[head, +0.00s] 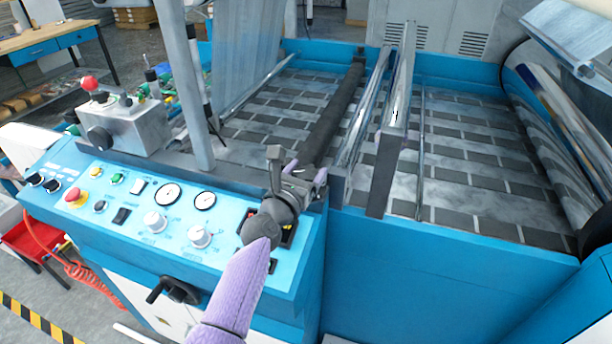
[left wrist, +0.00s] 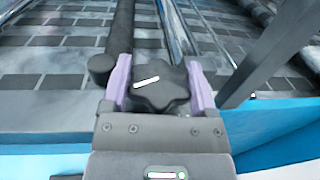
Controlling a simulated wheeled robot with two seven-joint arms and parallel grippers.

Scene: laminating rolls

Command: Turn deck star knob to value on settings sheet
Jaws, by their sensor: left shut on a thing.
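The black star knob (left wrist: 163,94) has a white pointer line, which lies nearly level and tilts slightly up to the right in the left wrist view. My left gripper (left wrist: 160,88) has its two purple fingers on either side of the knob and is shut on it. In the head view my left gripper (head: 304,178) is at the deck's near edge, just right of the control panel, and it mostly hides the knob. I cannot make out a settings sheet or a value scale. My right gripper is not in view.
The blue control panel (head: 130,213) has gauges, white dials and buttons left of my gripper. A black roller (head: 333,115) runs back from near the knob. A black hand crank (head: 175,290) sticks out below the panel.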

